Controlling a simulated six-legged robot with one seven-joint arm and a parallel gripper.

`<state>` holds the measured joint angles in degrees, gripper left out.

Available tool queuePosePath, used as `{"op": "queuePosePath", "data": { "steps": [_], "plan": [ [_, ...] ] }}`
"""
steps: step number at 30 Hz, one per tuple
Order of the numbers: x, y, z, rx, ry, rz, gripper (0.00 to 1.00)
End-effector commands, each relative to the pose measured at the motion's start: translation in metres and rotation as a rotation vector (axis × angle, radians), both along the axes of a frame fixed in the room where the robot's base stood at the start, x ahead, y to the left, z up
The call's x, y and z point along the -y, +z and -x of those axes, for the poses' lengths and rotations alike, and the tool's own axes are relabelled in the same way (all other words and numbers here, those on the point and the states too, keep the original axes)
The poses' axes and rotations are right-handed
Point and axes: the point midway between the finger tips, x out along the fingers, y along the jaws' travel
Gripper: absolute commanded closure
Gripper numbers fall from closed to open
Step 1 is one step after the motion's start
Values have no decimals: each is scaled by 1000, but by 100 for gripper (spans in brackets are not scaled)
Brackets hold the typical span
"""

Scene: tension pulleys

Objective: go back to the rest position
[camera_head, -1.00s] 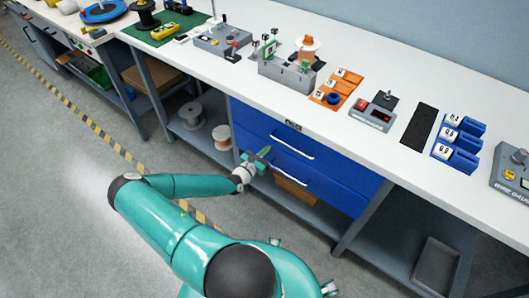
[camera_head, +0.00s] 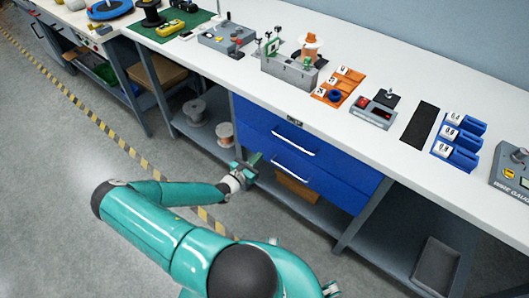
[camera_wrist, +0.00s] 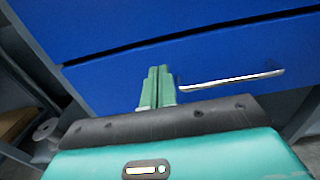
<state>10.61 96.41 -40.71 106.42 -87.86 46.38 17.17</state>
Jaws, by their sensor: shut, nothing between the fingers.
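I cannot tell whether the fingers touch the drawer front.
Wire spools (camera_head: 195,112) stand on the lower shelf. A grey bin (camera_head: 436,266) sits at lower right. The floor at left is open.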

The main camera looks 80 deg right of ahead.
Motion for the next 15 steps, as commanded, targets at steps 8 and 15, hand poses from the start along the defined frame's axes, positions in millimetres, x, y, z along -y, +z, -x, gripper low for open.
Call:
{"op": "queuePosePath", "data": {
  "steps": [8,15],
  "plan": [
    [-46,0,-23,2,1,0,100],
    [-61,0,-28,1,-1,1,100]
  ]
}}
